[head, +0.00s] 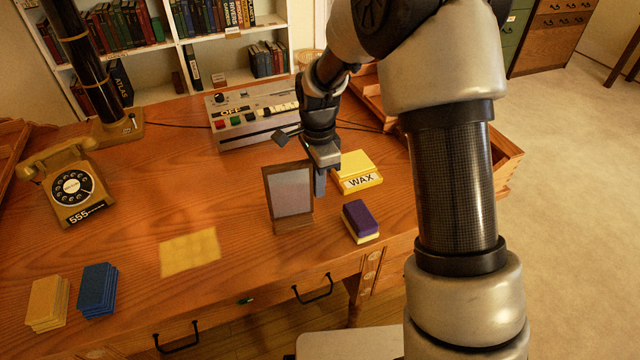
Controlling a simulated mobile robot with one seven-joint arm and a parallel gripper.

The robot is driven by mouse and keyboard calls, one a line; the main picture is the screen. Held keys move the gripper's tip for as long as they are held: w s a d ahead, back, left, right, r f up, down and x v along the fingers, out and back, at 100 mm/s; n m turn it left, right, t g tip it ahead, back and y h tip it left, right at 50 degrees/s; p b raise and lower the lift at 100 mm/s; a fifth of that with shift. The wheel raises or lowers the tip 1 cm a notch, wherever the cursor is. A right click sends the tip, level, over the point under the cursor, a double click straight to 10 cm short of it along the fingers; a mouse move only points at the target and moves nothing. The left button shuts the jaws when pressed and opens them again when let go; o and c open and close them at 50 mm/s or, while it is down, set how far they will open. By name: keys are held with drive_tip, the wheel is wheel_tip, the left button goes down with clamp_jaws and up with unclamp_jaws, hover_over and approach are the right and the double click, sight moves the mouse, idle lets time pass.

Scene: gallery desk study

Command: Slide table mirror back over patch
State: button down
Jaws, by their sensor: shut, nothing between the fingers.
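The table mirror (289,191) stands upright on the desk, in a dark wooden frame on a small base, near the front edge right of centre. The patch (190,252) is a pale yellow rectangle on the desk top, to the left of the mirror and apart from it. My gripper (320,186) points down close beside the mirror's right edge. Its fingers are shut with nothing between them. The mirror's frame hides part of the fingers, and I cannot tell whether they touch it.
A yellow WAX box (361,183) and a purple-and-yellow sponge (360,222) lie right of my gripper. A button console (255,114) stands behind. A telephone (70,184) and yellow (47,304) and blue (97,290) stacks are at left. The desk between mirror and patch is clear.

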drive_tip(key=s+a+p, duration=0.1)
drive_tip(key=s+a, duration=0.3)
drive_tip(key=a, duration=0.8)
drive_tip(key=s+a+p, duration=0.1)
drive_tip(key=s+a, duration=0.3)
drive_tip(key=a, duration=0.9)
drive_tip(key=shift+a, duration=0.2)
drive_tip(key=d+r+n+p, duration=0.1)
drive_tip(key=d+r+p, duration=0.1)
drive_tip(key=d+r, duration=0.35)
drive_tip(key=d+r+n+t+y+p, duration=0.1)
drive_tip(key=d+r, duration=0.2)
drive_tip(key=r, duration=0.6)
drive_tip(key=d+r+n+p, duration=0.15)
drive_tip(key=d+r, duration=0.25)
drive_tip(key=r, duration=0.4)
drive_tip(key=s+d+r+n+t+p, duration=0.1)
drive_tip(key=s+d+r+n+p, duration=0.25)
drive_tip(key=d+r, duration=0.35)
drive_tip(key=s+d+r+n+t+p, duration=0.2)
drive_tip(key=s+d+r, duration=0.2)
drive_tip(key=d+r, duration=0.3)
drive_tip(key=s+d+r+n+t+h+p, duration=0.1)
drive_tip(key=s+d+n+p, duration=0.1)
drive_tip(key=s+d+n, duration=0.3)
drive_tip(key=s+d, duration=0.3)
drive_tip(key=s, duration=0.1)
drive_tip(key=shift+s+d+r+t+p, duration=0.2)
drive_tip(key=shift+r+t+p, duration=0.1)
drive_tip(key=shift+p, duration=0.05)
